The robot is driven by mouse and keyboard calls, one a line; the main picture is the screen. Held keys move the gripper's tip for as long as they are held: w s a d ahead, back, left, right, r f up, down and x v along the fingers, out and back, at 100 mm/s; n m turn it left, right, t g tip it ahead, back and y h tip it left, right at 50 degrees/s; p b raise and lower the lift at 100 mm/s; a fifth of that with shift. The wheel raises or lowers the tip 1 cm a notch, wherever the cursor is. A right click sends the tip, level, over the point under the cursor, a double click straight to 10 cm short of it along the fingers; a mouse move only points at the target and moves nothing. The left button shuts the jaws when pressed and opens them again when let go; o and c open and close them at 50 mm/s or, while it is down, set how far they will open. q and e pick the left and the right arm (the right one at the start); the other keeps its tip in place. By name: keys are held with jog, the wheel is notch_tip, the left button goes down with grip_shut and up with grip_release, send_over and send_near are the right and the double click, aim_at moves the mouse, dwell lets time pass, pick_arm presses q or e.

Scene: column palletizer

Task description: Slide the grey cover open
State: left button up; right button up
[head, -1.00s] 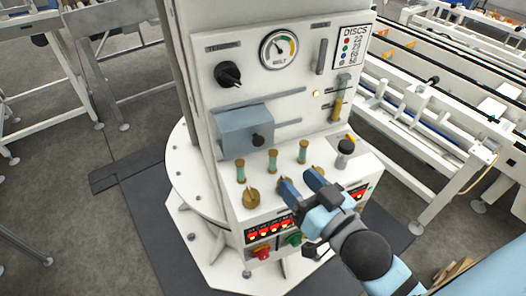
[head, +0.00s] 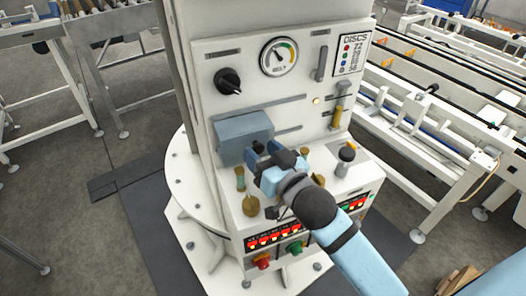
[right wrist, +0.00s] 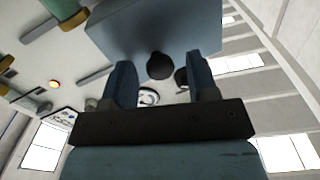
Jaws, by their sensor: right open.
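The grey cover (head: 243,137) is a blue-grey box on the white panel, below the black dial, and sits at the left end of its two rails. Its black knob (head: 258,147) shows partly beside my right gripper (head: 272,163). In the right wrist view the cover (right wrist: 150,27) fills the top, and its knob (right wrist: 160,66) lies between the two open fingers of my right gripper (right wrist: 161,80). A gap shows on each side of the knob, so the fingers do not touch it. My left gripper is not in view.
The rails (head: 290,102) run right from the cover, with bare panel between them. A yellow-handled lever (head: 337,117) stands further right. Green-topped posts (head: 240,178) and brass knobs (head: 251,206) stand on the ledge below, close under my right gripper.

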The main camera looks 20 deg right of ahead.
jog(key=shift+c, duration=0.5)
grip_shut()
jog(key=shift+d, duration=0.35)
jog(key=d+p, duration=0.2)
jog(key=d, duration=0.6)
jog(key=shift+s+d, duration=0.2)
jog(key=shift+d, duration=0.05)
jog(key=shift+c, duration=0.5)
grip_release()
jog(key=shift+o, duration=1)
